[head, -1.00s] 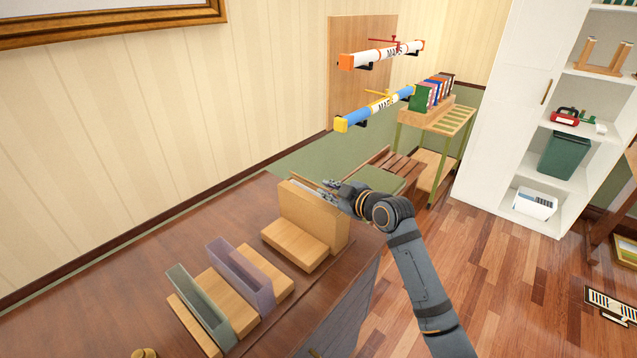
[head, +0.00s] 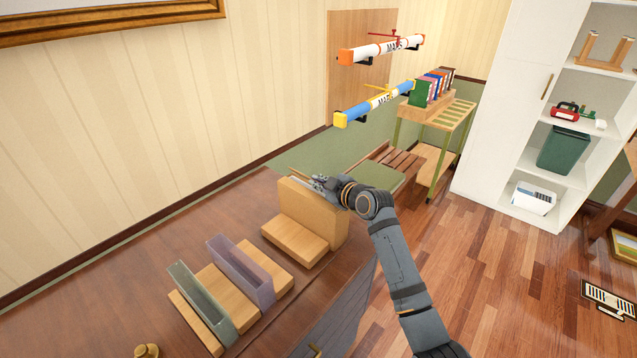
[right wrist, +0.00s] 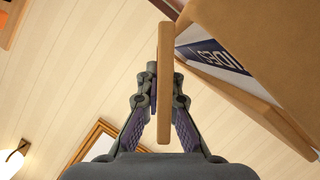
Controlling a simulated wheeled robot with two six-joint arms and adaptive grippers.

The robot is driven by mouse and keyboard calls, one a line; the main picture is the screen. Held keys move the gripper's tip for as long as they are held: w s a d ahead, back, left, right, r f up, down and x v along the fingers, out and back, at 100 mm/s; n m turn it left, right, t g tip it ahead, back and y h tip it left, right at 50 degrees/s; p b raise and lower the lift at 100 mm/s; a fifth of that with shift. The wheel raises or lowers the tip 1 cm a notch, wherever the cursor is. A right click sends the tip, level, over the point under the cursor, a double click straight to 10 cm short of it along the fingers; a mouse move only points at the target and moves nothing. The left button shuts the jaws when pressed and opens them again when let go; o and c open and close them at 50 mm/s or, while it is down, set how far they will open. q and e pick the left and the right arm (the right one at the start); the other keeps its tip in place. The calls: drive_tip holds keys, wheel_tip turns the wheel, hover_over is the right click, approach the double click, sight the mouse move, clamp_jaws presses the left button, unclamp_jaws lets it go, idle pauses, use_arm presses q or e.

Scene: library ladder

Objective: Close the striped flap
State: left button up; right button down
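A light wooden box (head: 320,228) stands upright at the far right end of the dark desk. My right gripper (head: 320,183) is at its top edge in the head view. In the right wrist view a thin wooden panel (right wrist: 165,45), seen edge-on, lies between the two fingers of the right gripper (right wrist: 165,92), with a finger against each side. It appears to be the flap; its stripes do not show. The box (right wrist: 255,45) with a dark lettered label is just to the right there. The gripper hides most of the flap in the head view. My left gripper is out of view.
Wooden blocks (head: 295,240) and grey and purple holders (head: 240,268) stand on the desk (head: 110,270). Two tubes (head: 375,103) hang on the wall above. A white cabinet (head: 505,90) stands right.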

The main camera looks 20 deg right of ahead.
drive_tip(key=shift+s+a+f+n+b, duration=0.15)
drive_tip(key=shift+f+n+b, duration=0.25)
drive_tip(key=shift+b, duration=0.5)
drive_tip(key=shift+r+t, duration=0.25)
drive_tip(key=shift+t, duration=0.05)
drive_tip(key=c, duration=1.8)
unclamp_jaws()
drive_tip(key=shift+c, duration=0.2)
drive_tip(key=v, duration=1.2)
drive_tip(key=shift+a, duration=0.1)
